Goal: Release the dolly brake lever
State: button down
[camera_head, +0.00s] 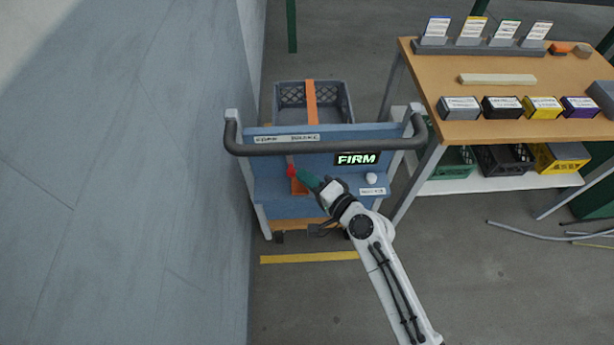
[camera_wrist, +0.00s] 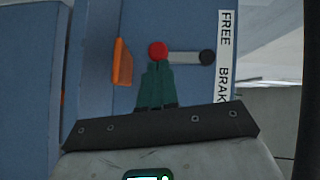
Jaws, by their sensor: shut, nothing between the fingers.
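The brake lever shows in the wrist view as a grey bar (camera_wrist: 184,58) between a red knob (camera_wrist: 158,50) and a black round end (camera_wrist: 207,57). A white label reading FREE and BRAK, partly covered, stands beside it (camera_wrist: 225,60). In the head view the red knob (camera_head: 291,171) is on the front of the blue dolly (camera_head: 270,186). My gripper (camera_head: 306,178) is shut and empty, its green fingertips right at the red knob. The wrist view also shows the fingertips (camera_wrist: 157,70) overlapping the knob's edge; I cannot tell whether they touch.
A dark handlebar (camera_head: 325,148) spans the dolly above my gripper. An orange tab (camera_wrist: 122,62) is beside the lever. A wall (camera_head: 150,170) stands close left, a workbench (camera_head: 480,110) right.

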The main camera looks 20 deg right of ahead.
aim_at(294, 188)
jog(key=shift+a+f+b, duration=0.1)
jog(key=shift+f+b, duration=0.1)
jog(key=shift+b, duration=0.6)
jog(key=shift+w+a+f+m+t+y+b, duration=0.1)
jog(key=shift+a+f+m+t+y+b, duration=0.25)
jog(key=shift+b, duration=1)
jog(key=shift+w+a+f+m+t+b, duration=0.15)
jog(key=shift+m+t+b, duration=0.4)
jog(key=shift+b, duration=0.7)
jog(key=shift+a+b, duration=0.4)
jog(key=shift+b, duration=0.15)
jog(key=shift+w+a, duration=0.25)
jog(key=shift+a, duration=0.4)
jog(key=shift+d, duration=0.1)
jog(key=b+v, duration=0.2)
jog(key=v, duration=0.8)
jog(key=shift+s+d, duration=0.2)
jog(key=shift+s, duration=0.15)
